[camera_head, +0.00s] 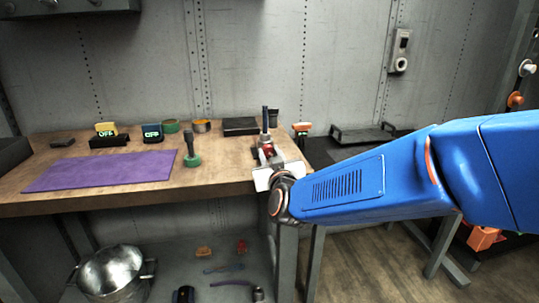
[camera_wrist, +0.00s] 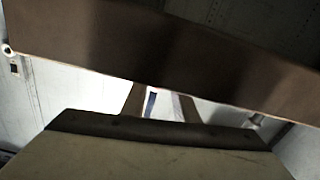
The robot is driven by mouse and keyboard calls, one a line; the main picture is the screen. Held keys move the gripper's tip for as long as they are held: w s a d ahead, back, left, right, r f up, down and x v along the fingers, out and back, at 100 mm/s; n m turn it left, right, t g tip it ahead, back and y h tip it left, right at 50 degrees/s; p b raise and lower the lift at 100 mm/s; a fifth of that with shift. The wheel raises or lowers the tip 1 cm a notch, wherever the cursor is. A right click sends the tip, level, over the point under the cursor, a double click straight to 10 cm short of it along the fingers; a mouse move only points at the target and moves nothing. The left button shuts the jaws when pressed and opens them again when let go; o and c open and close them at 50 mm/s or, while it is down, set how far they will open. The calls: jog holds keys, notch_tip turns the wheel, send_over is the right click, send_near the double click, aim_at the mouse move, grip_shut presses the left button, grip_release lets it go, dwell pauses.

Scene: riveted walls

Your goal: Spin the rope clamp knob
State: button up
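A small red and dark fixture (camera_head: 268,150) with an upright dark blue post (camera_head: 265,117) stands at the right end of the workbench. It may be the rope clamp; I cannot make out its knob clearly. My gripper is at the end of the blue arm, close in front of this fixture, and my wrist partly hides both. In the wrist view my gripper (camera_wrist: 160,92) has its two fingers apart. A narrow dark blue strip (camera_wrist: 150,103) shows between them, nearer the left finger, with a light gap to its right. I cannot tell whether anything touches.
The wooden workbench (camera_head: 120,198) carries a purple mat (camera_head: 105,170), a dark green knobbed tool (camera_head: 191,150), tape rolls (camera_head: 202,126) and a dark box (camera_head: 240,126). A metal pot (camera_head: 115,270) stands below. A large brown surface (camera_wrist: 150,45) crosses the wrist view.

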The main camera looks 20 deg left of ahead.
jog(key=shift+c, duration=0.7)
jog(key=shift+m, duration=1.6)
jog(key=o, duration=1.1)
jog(key=shift+c, duration=0.2)
jog(key=shift+s+d, duration=0.1)
jog(key=v, duration=1.7)
jog(key=shift+d, duration=0.2)
